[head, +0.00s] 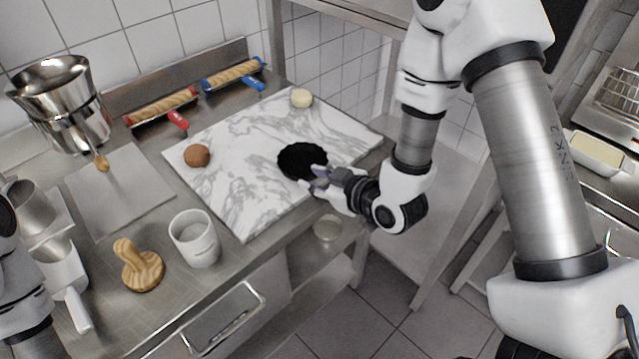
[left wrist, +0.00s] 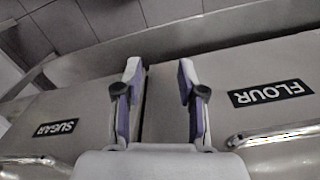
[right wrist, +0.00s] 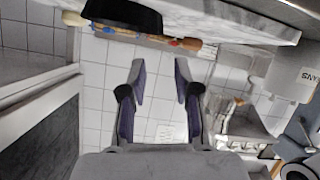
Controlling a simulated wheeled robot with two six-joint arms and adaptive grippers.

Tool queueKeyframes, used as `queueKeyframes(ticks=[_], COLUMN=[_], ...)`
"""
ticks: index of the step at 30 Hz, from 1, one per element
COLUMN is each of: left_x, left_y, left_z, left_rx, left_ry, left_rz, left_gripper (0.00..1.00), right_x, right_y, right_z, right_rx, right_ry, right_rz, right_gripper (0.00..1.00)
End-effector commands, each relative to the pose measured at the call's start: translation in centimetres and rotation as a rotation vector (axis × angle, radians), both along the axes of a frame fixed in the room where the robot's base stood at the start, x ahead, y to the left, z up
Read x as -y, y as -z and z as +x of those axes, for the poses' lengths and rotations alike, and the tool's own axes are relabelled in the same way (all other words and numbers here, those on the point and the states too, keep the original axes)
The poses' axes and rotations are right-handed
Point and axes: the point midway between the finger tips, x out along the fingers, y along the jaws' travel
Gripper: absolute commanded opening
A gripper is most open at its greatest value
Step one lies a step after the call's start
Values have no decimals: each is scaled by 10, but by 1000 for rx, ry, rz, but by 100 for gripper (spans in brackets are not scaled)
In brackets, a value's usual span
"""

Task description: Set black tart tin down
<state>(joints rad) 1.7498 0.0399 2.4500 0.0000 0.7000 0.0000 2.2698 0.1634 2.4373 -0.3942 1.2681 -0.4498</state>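The black tart tin (head: 302,160) rests on the white marble slab (head: 235,190), near its right front edge. A black shape at the top of the right wrist view (right wrist: 125,14) looks like the same tin. My right gripper (head: 319,180) is just in front of the tin; its fingertips are close to the rim, and I cannot tell if they touch. In the right wrist view its fingers (right wrist: 158,80) are apart with nothing between them. My left gripper (left wrist: 160,80) is open and empty, facing bins labelled FLOUR and SUGAR.
On the slab are a brown ball (head: 197,155) and a pale round piece (head: 301,98). A white mug (head: 194,238) and wooden press (head: 138,267) stand in front. Metal pans (head: 60,95) stand left. The slab's middle is clear.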

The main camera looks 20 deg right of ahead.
Motion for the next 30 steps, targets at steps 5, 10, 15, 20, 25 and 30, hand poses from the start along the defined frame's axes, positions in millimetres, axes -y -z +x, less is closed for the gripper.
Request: queueKeyframes(ticks=[5,10,15,20,25,30], left_x=[0,0,0,0,0,0], left_y=[3,3,3,2,2,2], left_z=[0,0,0,0,0,0], left_rx=[0,0,0,0,0,0], left_ry=[0,0,0,0,0,0], left_rz=[0,0,0,0,0,0], left_gripper=[40,40,40,40,40,40], right_x=[5,5,16,33,42,42], right_y=[-7,5,114,218,251,252], right_z=[-14,-19,-77,-191,-262,-266], right_rx=[1,-41,-438,-927,-1168,-1179], right_ry=[-1,8,140,392,564,577], right_rz=[1,1,19,12,-12,-12], right_gripper=[31,31,31,31,16,16])
